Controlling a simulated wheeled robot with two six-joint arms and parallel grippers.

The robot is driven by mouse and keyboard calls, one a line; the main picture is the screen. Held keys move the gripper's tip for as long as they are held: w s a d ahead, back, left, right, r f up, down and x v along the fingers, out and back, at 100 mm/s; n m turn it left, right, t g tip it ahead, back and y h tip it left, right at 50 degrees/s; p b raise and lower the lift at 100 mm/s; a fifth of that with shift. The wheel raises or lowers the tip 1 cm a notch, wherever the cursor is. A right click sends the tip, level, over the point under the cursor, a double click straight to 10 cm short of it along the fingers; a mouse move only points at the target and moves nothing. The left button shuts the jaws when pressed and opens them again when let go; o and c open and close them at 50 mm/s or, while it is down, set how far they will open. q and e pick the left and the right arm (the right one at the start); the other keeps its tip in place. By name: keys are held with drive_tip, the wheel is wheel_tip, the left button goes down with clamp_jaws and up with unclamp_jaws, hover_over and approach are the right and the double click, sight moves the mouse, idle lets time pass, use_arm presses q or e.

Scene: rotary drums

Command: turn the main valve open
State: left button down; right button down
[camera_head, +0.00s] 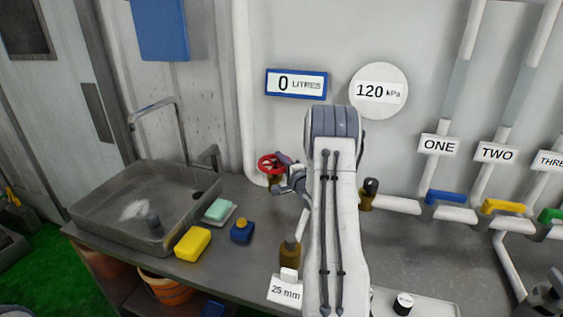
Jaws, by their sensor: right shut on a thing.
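The main valve appears to be the red handwheel (271,163) on the white pipe at the wall, above the back edge of the counter and right of the sink. My right gripper (284,166) is at the right side of the red wheel, shut on its rim. My right arm rises from the bottom of the view and hides part of the pipework behind it. The wheel's turn position cannot be read.
A display (296,84) reads 0 litres and a round gauge (378,91) reads 120 kPa. Blue (445,197), yellow (502,206) and green (550,215) lever handles sit at right. A sink (145,205), yellow sponge (192,243) and blue item (242,231) are at left.

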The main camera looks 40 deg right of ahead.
drive_tip(key=shift+y, duration=0.3)
drive_tip(key=c, duration=0.8)
unclamp_jaws()
drive_tip(key=shift+o, duration=0.2)
drive_tip(key=shift+s+a+f, duration=0.1)
drive_tip(key=shift+s, duration=0.4)
drive_tip(key=b+v, duration=0.2)
drive_tip(key=v, duration=0.7)
drive_tip(key=shift+s+b, duration=0.15)
drive_tip(key=shift+b, duration=0.15)
